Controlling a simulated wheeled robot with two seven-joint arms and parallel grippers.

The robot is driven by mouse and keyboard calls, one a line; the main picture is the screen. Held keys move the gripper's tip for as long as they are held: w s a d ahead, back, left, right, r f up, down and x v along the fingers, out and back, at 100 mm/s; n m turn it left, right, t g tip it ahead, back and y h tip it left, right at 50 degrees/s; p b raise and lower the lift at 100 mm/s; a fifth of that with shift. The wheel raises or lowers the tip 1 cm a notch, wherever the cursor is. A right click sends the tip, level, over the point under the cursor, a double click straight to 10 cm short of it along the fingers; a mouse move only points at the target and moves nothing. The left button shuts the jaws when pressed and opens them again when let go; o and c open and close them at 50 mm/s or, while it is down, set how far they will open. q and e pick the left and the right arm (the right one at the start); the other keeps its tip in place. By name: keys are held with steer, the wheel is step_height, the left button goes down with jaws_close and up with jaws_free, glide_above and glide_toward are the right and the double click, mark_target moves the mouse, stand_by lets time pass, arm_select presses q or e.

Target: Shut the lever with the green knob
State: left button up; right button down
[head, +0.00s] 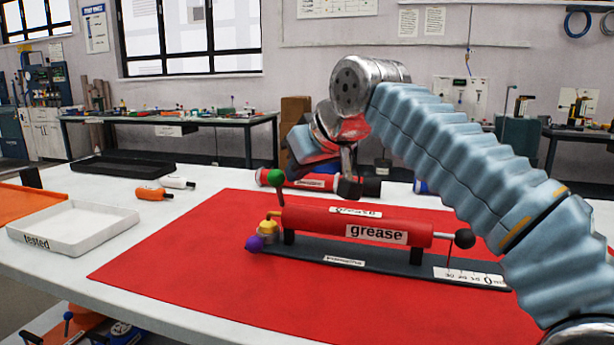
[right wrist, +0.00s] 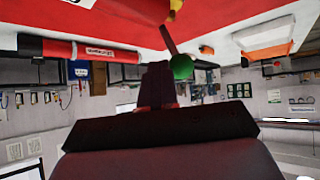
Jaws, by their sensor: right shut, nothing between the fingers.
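The green knob (head: 276,177) tops a thin lever standing upright, tilted slightly left, at the left end of the red grease tube (head: 320,221). In the right wrist view the green knob (right wrist: 181,67) shows just right of my fingertips, its red lever running up to the picture's top. My right gripper (head: 348,187) is above the tube, right of the knob in the head view, with a visible gap there. It is shut and empty, and its closed fingers (right wrist: 157,78) also show in the right wrist view. My left gripper is out of view.
A purple knob (head: 254,244) is low at the tube's left end and a black ball (head: 464,238) at its right. Another red tube (head: 310,182) lies behind. The white "tested" tray (head: 72,228) stands left. The front of the red mat (head: 220,285) is clear.

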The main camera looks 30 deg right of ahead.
steer(key=shift+s+a+f+t+h+b, duration=0.15)
steer(key=shift+s+a+t+h+b, duration=0.15)
steer(key=shift+a+t+h+b, duration=0.15)
steer(key=shift+d, duration=0.1)
stand_by(0.4)
